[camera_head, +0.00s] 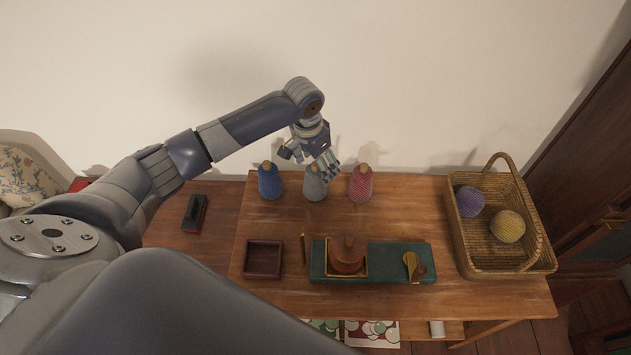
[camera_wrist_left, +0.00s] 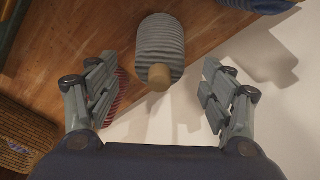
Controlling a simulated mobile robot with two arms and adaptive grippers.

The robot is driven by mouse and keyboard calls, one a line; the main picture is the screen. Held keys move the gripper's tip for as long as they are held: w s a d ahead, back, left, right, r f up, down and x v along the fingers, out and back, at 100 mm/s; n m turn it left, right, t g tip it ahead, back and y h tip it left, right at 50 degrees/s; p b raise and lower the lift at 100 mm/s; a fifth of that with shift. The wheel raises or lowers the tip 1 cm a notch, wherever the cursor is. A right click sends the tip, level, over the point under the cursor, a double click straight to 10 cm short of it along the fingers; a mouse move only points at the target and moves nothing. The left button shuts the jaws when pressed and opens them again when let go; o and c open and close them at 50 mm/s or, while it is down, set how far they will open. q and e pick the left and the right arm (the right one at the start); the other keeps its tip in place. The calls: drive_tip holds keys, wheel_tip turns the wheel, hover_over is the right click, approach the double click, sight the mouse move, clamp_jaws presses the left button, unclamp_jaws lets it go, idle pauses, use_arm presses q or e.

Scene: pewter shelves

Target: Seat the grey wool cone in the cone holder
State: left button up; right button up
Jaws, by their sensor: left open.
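The grey wool cone (camera_head: 314,188) stands upright on the wooden table, between a blue cone (camera_head: 270,182) and a red cone (camera_head: 361,184). My left gripper (camera_head: 310,158) is open just above and behind it, partly covering its top. In the left wrist view the grey cone (camera_wrist_left: 160,42) and its tan tip lie between the two spread fingers (camera_wrist_left: 160,75), with a gap on both sides. A reddish-brown round piece (camera_head: 347,252) sits in a yellow square frame on a green board (camera_head: 390,257). I cannot tell for certain which piece is the cone holder. My right gripper is out of view.
A dark red square tray (camera_head: 263,259) and a thin upright stick (camera_head: 303,248) are left of the board. A gold-coloured tool (camera_head: 411,266) lies on the board. A wicker basket (camera_head: 537,258) with two yarn balls stands at right. Bare tabletop separates cones from board.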

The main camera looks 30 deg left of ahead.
use_arm(q)
wheel_tip(320, 180, down, 5)
drive_tip(key=shift+w+f, duration=0.1)
drive_tip(key=c, duration=1.3)
